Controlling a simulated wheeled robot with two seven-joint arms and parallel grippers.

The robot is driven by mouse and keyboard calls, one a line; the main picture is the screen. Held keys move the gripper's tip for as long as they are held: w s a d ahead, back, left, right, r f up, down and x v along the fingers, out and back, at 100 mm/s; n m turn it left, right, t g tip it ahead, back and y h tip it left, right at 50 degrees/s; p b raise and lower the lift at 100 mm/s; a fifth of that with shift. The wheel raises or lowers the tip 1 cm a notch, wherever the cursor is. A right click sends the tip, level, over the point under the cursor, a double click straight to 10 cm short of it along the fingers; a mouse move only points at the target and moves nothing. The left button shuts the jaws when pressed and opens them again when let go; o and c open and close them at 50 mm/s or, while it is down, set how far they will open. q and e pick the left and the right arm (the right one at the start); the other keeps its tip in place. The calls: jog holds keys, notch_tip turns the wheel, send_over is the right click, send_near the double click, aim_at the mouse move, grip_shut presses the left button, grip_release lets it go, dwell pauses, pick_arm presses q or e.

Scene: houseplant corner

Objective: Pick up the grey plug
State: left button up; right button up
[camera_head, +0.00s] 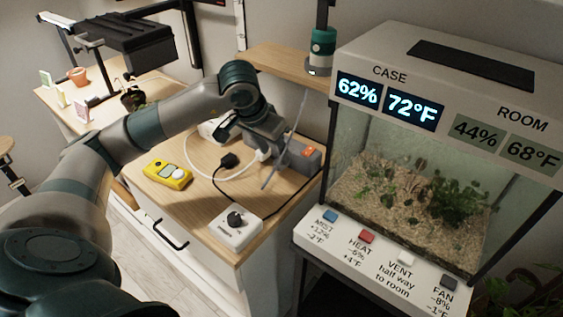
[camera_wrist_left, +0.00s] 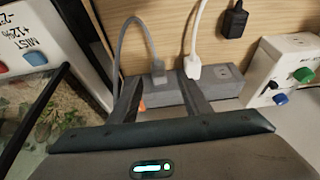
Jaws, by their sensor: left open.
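The grey plug (camera_wrist_left: 158,71), with its grey cable, is at the edge of the grey power strip (camera_wrist_left: 226,88) in the left wrist view. My left gripper (camera_wrist_left: 158,82) is open, with one finger to each side of the grey plug in that picture; I cannot tell whether either touches it. A white plug (camera_wrist_left: 192,68) is close beside the right-hand finger. In the head view my left gripper (camera_head: 276,146) is over the power strip (camera_head: 303,160), and the grey plug is hidden or too small to make out. My right gripper is not in view.
A black plug (camera_head: 229,160) lies loose on the wooden top, near a yellow meter (camera_head: 167,175) and a white dial box (camera_head: 236,229). Another white box (camera_wrist_left: 285,75) stands past the strip's end. The glass terrarium (camera_head: 415,190) stands close on the right.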

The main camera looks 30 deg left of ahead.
aim_at(279, 161)
pick_arm(q)
jog(key=p+x, duration=0.1)
jog(key=x, duration=0.3)
jog(key=shift+d, duration=0.15)
jog(key=shift+w+f, duration=0.15)
jog(key=shift+f, duration=0.15)
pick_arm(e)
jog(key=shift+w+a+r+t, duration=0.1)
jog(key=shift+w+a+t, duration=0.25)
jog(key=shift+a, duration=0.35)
pick_arm(q)
grip_shut()
jog(key=shift+r, duration=0.15)
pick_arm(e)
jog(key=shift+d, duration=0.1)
